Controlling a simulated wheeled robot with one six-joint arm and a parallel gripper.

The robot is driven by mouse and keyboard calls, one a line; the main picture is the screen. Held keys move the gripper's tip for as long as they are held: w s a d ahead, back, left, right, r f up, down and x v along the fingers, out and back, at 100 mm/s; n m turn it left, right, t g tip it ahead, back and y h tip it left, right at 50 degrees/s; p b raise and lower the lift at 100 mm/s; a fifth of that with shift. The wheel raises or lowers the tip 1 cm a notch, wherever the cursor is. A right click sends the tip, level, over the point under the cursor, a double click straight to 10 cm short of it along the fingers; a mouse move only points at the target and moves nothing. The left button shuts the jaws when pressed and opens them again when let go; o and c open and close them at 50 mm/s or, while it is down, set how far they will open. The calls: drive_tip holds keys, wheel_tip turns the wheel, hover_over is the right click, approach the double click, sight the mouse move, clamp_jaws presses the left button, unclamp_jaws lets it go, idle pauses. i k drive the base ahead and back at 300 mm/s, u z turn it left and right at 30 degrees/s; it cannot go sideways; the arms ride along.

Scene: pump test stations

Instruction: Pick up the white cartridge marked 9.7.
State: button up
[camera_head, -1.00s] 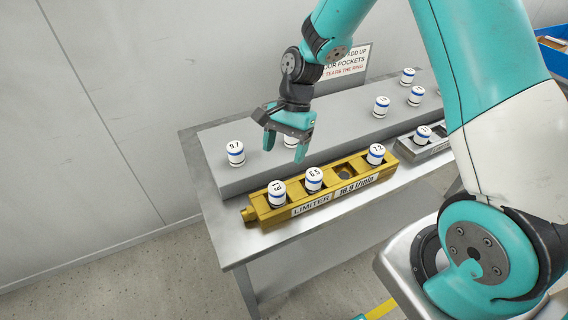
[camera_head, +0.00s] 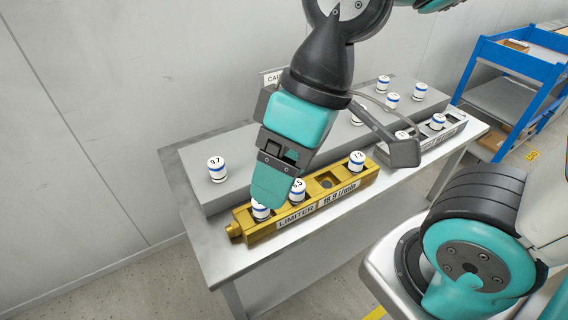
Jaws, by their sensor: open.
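The white cartridge marked 9.7 (camera_head: 217,169) has a blue band and stands upright on the left end of the grey raised shelf (camera_head: 202,193). My gripper (camera_head: 275,190) is to the right of it and nearer the camera, in front of the gold limiter block. It is open and does not touch the 9.7 cartridge. Its teal finger hides part of the leftmost cartridge in the block. The space between its fingertips is not clearly seen.
The gold limiter block (camera_head: 312,208) holds several cartridges, including 6.5 (camera_head: 298,188) and 7.3 (camera_head: 357,161), with one empty pocket. More cartridges stand at the shelf's right. A silver block (camera_head: 436,140) and blue cart (camera_head: 513,58) are at right.

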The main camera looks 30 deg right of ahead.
sight(215, 164)
drive_tip(key=u, duration=1)
drive_tip(key=i, duration=0.35)
drive_tip(key=z, duration=0.45)
